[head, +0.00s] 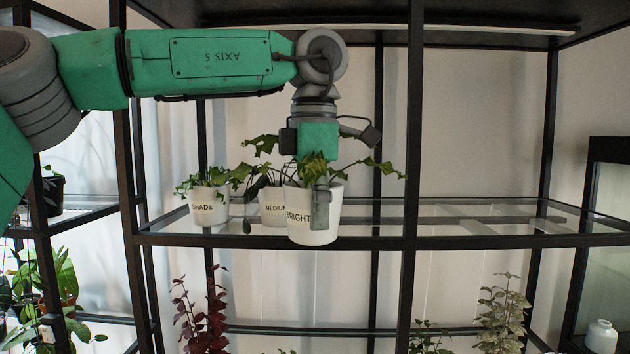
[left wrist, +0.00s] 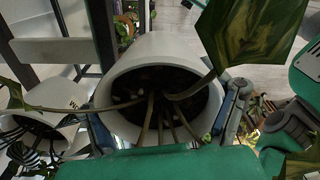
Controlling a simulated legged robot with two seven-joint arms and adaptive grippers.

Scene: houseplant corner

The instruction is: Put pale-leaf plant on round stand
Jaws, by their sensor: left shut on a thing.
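My left gripper (head: 321,206) reaches down and is shut on a white pot marked BRIGHT (head: 298,234), with one finger against its front side. Its plant (head: 315,170) has lobed green leaves on long stems. In the left wrist view the pot (left wrist: 158,45) sits upright between the fingers, with dark soil and several stems; one big leaf (left wrist: 245,35) is green with yellowish patches. The pot overlaps the shelf's front edge in the head view; I cannot tell if it touches. A plant with pale leaves (head: 502,312) stands low on the right. I see no round stand. My right gripper is not in view.
White pots marked SHADE (head: 208,208) and MEDIUM (head: 272,208) stand on the glass shelf (head: 470,232) beside and behind the held pot. Black rack posts (head: 411,150) stand close by. The shelf's right part looks clear of pots. A dark red plant (head: 200,318) is below.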

